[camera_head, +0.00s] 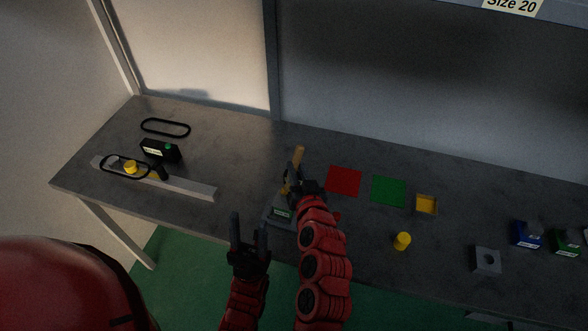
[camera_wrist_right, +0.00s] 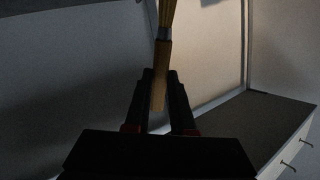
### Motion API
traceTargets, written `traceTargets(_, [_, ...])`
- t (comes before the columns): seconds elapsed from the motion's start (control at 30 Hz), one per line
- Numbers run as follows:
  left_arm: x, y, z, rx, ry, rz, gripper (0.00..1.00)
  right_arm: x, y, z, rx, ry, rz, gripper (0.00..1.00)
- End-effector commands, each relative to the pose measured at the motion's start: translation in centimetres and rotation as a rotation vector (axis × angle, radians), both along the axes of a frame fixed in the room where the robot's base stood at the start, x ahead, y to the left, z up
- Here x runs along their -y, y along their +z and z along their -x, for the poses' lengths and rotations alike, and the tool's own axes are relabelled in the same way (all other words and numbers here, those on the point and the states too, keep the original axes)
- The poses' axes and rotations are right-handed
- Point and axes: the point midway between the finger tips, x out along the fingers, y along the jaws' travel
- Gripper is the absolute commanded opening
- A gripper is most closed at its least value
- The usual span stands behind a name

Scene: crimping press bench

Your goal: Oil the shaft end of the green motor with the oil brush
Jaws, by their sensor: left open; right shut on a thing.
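The oil brush (camera_wrist_right: 159,78) is between the fingers of my right gripper (camera_wrist_right: 160,85), which is shut on its wooden handle. Its ferrule and bristles point away from the gripper in the right wrist view. In the head view my right gripper (camera_head: 300,183) is over the middle of the bench, with part of the brush (camera_head: 299,154) showing beyond it. A green block with a grey top and pale label (camera_head: 567,242), apparently the green motor, stands at the far right, well apart from the brush. Its shaft end cannot be made out. My left gripper (camera_head: 248,242) is open and empty at the bench's front edge.
A small labelled holder (camera_head: 281,211) is partly hidden beside my right arm. Red (camera_head: 343,180) and green (camera_head: 389,191) squares, a yellow tray (camera_head: 427,204), yellow cylinder (camera_head: 402,241), grey block (camera_head: 486,260) and blue unit (camera_head: 527,235) lie rightward. A belt assembly (camera_head: 190,187) is left.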

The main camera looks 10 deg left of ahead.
Motion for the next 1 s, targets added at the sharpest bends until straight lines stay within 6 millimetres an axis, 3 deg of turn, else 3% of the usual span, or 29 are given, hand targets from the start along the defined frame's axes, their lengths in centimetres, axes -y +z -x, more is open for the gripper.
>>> traceTargets(0.27, [0.0, 0.7, 0.0, 0.000, 0.000, 0.000, 0.50, 0.0, 0.8, 0.0, -0.001, 0.000, 0.000, 0.00])
traceTargets(0.73, [0.0, 4.9, 0.0, 0.000, 0.000, 0.000, 0.50, 0.1, 6.0, 0.0, 0.002, -0.003, -0.001, 0.00])
traceTargets(1.0, [0.0, 4.9, 0.0, 0.000, 0.000, 0.000, 0.50, 0.0, 6.1, 0.0, 0.001, -0.001, 0.000, 0.00])
